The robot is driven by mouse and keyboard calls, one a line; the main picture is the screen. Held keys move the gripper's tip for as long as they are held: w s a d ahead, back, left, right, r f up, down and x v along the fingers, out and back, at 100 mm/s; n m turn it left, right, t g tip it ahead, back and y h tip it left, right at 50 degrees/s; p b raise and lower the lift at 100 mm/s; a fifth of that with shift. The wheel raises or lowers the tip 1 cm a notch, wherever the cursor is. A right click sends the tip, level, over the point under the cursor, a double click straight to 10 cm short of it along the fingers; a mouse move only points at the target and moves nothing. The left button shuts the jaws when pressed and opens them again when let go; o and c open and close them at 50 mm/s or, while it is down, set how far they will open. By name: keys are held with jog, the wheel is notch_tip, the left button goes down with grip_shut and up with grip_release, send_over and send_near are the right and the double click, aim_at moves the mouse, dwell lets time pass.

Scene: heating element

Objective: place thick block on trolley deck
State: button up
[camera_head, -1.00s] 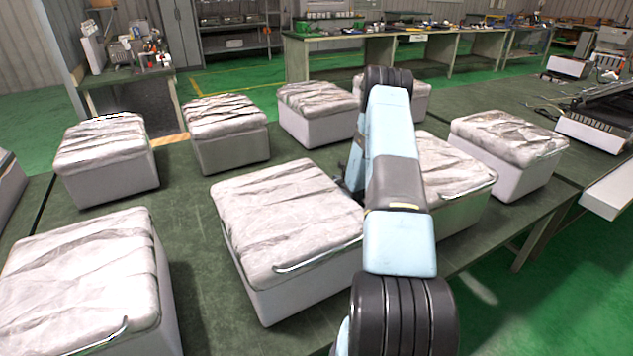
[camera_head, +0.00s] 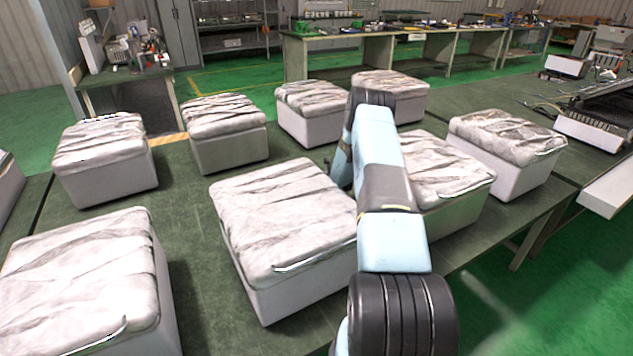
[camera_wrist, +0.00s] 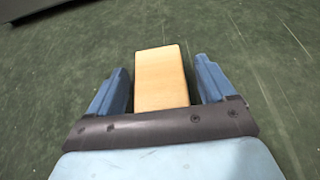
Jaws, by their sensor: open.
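A light wooden block (camera_wrist: 161,76) shows in the wrist view, lying on a dark green surface. My gripper (camera_wrist: 161,82) is open, with one blue finger on each side of the block. A gap shows between the block and the right finger, and a narrower one at the left finger. I cannot tell whether the fingers are level with the block or above it. In the head view my arm hides the gripper and the block. I cannot make out a trolley deck in either view.
Several white boxes with wrinkled pale covers stand on the green table (camera_head: 190,225), including one left of my arm (camera_head: 283,215) and one at its right (camera_head: 440,170). Strips of bare table lie between them. A dark object (camera_wrist: 30,8) is at the wrist view's top left.

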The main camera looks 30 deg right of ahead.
jog(key=shift+c, duration=0.3)
jog(key=c, duration=1.1)
jog(key=shift+r, duration=0.1)
jog(key=shift+r, duration=0.6)
jog(key=s+r, duration=0.7)
jog(key=s, duration=0.2)
jog(key=s+r, duration=0.4)
jog(key=s, duration=0.1)
jog(key=shift+s+d+r, duration=0.1)
jog(key=shift+d+r, duration=0.1)
jog(key=shift+r, duration=0.15)
